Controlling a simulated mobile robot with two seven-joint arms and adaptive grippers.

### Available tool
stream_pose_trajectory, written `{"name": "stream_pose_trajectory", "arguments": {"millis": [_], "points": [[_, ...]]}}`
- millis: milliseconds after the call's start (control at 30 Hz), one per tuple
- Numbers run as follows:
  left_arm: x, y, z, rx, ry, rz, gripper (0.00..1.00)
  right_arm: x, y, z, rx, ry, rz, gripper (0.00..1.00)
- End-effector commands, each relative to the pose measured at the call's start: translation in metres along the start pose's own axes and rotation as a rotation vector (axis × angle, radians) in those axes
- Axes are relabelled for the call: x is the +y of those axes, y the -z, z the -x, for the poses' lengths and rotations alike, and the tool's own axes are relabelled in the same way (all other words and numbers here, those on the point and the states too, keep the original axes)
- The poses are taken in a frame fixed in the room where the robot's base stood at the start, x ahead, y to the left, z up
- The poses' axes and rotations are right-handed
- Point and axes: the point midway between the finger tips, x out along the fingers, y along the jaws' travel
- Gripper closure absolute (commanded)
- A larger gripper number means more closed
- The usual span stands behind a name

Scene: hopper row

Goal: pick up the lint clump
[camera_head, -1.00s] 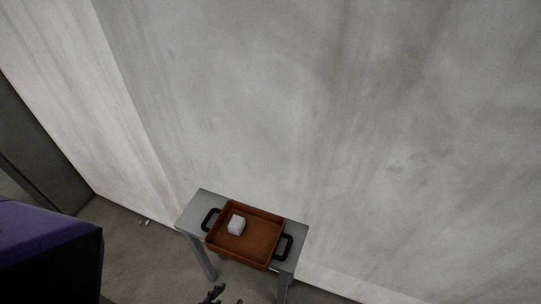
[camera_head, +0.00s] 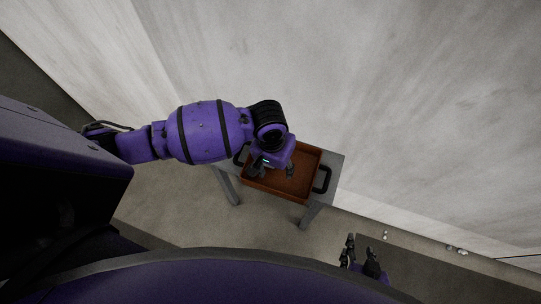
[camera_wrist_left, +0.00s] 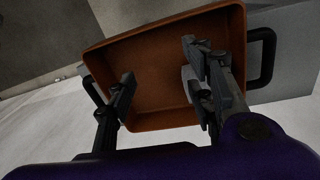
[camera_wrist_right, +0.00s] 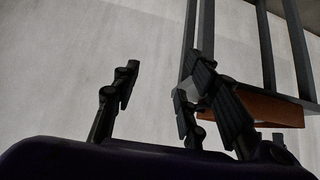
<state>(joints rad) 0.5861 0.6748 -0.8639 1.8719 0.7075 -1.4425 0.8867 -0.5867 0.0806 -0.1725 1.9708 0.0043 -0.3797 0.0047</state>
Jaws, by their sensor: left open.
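My left gripper (camera_head: 272,170) is open over the orange-brown tray (camera_head: 320,160), its fingers pointing down into it. In the left wrist view the gripper (camera_wrist_left: 160,84) has its fingers apart above the tray floor. The pale lint clump is not clearly visible now; my left gripper and arm cover that part of the tray in the head view. A pale grey patch shows by the right-hand finger in the left wrist view, but I cannot tell whether it is the clump. My right gripper (camera_head: 361,258) is open and empty, low and right of the tray.
The tray has black handles and stands on a small grey table (camera_head: 335,172) against a pale wall (camera_head: 400,120). Small pale bits (camera_head: 456,250) lie on the floor at the right. Floor in front of the table is open.

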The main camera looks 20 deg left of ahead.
Motion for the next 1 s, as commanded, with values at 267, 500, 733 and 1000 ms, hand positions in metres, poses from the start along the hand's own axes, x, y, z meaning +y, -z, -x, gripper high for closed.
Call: {"name": "stream_pose_trajectory", "arguments": {"millis": [267, 500, 733, 1000], "points": [[-0.045, 0.048, 0.014, -0.002, 0.106, 0.115, 0.52, 0.008, -0.008, 0.001, -0.014, -0.007, 0.013, 0.6], [-0.049, 0.048, -0.011, -0.005, 0.109, 0.124, 0.52, 0.006, -0.014, 0.0, -0.022, -0.005, 0.012, 0.6], [-0.051, 0.046, -0.042, -0.003, 0.108, 0.122, 0.52, 0.001, -0.012, -0.001, -0.015, -0.003, 0.0, 0.6], [-0.054, 0.047, -0.061, 0.0, 0.107, 0.122, 0.52, 0.0, -0.011, -0.004, -0.01, -0.003, -0.004, 0.6]]}}
